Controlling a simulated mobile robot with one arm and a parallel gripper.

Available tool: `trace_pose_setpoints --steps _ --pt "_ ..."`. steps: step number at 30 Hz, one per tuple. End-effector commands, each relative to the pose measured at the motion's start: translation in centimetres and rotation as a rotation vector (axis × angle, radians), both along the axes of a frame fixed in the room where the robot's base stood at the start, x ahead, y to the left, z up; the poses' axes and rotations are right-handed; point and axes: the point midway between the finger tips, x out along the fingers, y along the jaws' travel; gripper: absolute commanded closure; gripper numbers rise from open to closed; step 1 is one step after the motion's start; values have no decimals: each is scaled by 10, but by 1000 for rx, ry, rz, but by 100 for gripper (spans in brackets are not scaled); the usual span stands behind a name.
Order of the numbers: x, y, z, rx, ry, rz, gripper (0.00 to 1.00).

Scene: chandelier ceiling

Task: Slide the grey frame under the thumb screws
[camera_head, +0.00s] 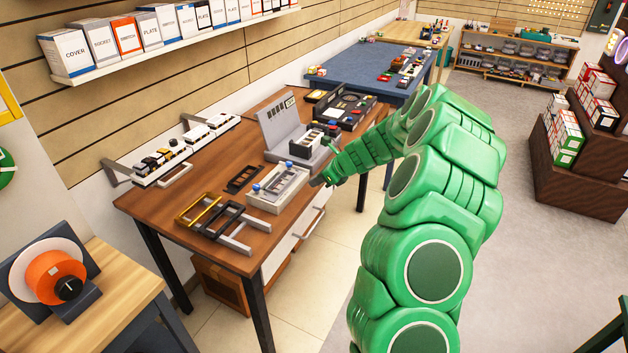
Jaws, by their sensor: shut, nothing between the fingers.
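A light grey box-like fixture (266,203) stands on the brown worktable, right of its middle. Two blue knobs, which look like the thumb screws (256,188), sit on its top. Left of it lies a pale grey open piece (240,242) with bars, probably the grey frame; it partly overlaps a black frame (212,228). I cannot tell whether a grey strip under the knobs is a separate frame. My gripper (318,183) is shut and empty, at the right end of the fixture near the table's front edge. The fingertips are small and partly hard to make out.
A gold frame (197,211) and a small black plate (243,178) lie nearby. A grey stand (280,128) and a black control panel (343,107) fill the back right. Bare wood (150,203) shows at left.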

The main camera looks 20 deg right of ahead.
Motion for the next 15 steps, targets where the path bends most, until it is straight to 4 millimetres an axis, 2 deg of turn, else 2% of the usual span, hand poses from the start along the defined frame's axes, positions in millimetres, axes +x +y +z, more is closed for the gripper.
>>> trace_pose_setpoints --steps 15 --pt "36 38 -54 0 3 2 100"
